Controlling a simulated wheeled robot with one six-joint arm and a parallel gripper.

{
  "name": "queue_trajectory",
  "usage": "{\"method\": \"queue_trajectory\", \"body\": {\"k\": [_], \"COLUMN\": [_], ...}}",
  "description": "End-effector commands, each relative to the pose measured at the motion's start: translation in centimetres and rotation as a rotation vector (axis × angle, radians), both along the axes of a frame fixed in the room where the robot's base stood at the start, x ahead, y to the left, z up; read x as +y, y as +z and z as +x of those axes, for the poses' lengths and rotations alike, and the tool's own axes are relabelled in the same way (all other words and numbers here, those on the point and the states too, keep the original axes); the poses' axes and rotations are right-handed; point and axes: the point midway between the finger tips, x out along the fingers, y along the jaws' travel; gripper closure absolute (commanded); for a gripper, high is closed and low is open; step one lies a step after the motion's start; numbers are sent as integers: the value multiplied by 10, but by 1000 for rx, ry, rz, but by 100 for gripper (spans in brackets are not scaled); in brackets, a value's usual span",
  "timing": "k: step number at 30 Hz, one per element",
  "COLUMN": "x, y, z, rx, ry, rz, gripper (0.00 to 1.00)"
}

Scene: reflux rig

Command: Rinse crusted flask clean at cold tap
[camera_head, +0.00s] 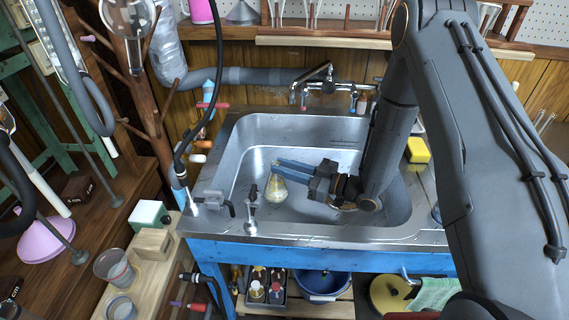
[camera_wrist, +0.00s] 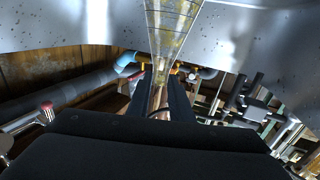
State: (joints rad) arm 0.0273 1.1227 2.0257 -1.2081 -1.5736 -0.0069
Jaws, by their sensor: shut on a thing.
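A small conical glass flask (camera_head: 276,189) with yellowish crust inside hangs over the left part of the steel sink (camera_head: 330,125). My gripper (camera_head: 281,168) is shut on its neck and reaches in from the right. In the wrist view, the flask (camera_wrist: 173,28) extends from between the two dark fingers (camera_wrist: 165,100), its glass streaked yellow. The mixer tap (camera_head: 325,82) is at the back of the sink, behind and right of the flask, apart from it. No water stream is visible.
My arm covers the sink's right side. Small bench fittings (camera_head: 251,212) stand on the front left rim, close to the flask. A yellow sponge (camera_head: 418,150) lies on the right. A wooden peg stand (camera_head: 150,100) and hanging black hose are at left.

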Motion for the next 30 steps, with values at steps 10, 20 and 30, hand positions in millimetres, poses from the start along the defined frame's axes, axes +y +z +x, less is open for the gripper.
{"method": "queue_trajectory", "body": {"k": [10,20,30], "x": [-13,-32,-42], "y": [-9,-9,-13], "z": [29,69,91], "rx": [-3,-3,2], "ry": [-1,-1,1], "rz": [0,0,1], "gripper": [100,100,100]}}
